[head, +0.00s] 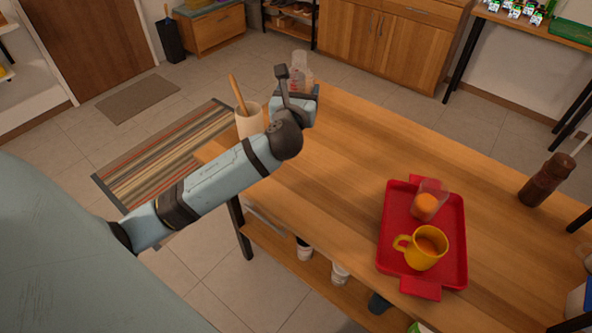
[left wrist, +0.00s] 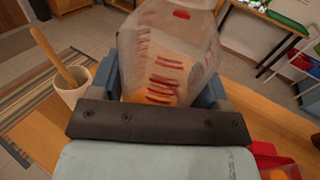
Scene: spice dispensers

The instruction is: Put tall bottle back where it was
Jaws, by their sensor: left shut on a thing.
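A translucent bottle with red markings (head: 301,70) is upright in my left gripper (head: 300,97), over the far left corner of the wooden table (head: 330,150). In the left wrist view the bottle (left wrist: 168,55) fills the space between the fingers, with something orange in its lower part. My left gripper (left wrist: 160,98) is shut on it. The bottle's base is hidden by my gripper and wrist, so I cannot tell whether it touches the table. My right gripper is out of view.
A beige crock (head: 250,122) with a wooden handle stands close left of my gripper. A red tray (head: 457,270) holds a yellow mug (head: 425,249) and a clear cup with orange contents (head: 428,202). A dark brown mill (head: 545,180) stands at right. The table's middle is clear.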

